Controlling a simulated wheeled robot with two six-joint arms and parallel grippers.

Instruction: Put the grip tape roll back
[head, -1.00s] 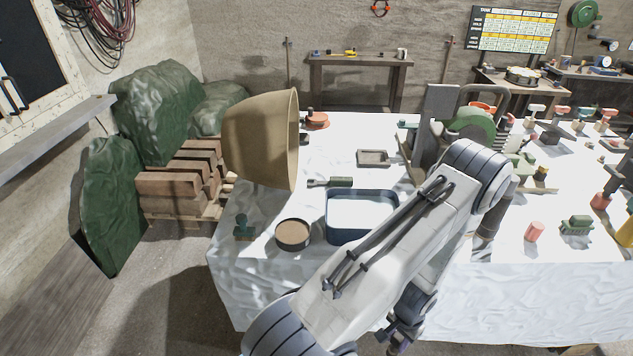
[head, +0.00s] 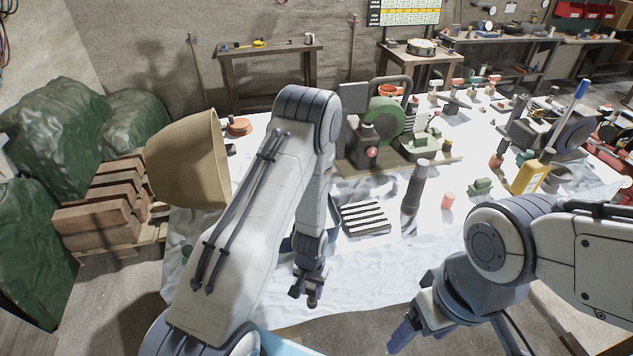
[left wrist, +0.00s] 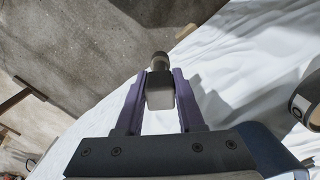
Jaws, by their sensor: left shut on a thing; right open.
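My left gripper (head: 309,290) hangs at the table's front edge. In the left wrist view its purple fingers (left wrist: 158,92) are shut on a small dark grey piece (left wrist: 160,90) with a rounded, paler end. I cannot tell whether this piece is the grip tape roll. A round dark-rimmed thing (left wrist: 303,106) is cut off at the right of that view, apart from the fingers. My right gripper (head: 428,325) is open and empty, low in front of the table. My left arm hides part of the table's left side.
The cloth-covered table (head: 370,275) holds a slatted tray (head: 364,218), a dark upright cylinder (head: 414,187), a green grinder (head: 384,122), a pink cylinder (head: 448,200) and a yellow bottle (head: 530,176). A large tan bucket-like shape (head: 185,160) stands at the left. The front strip of cloth is clear.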

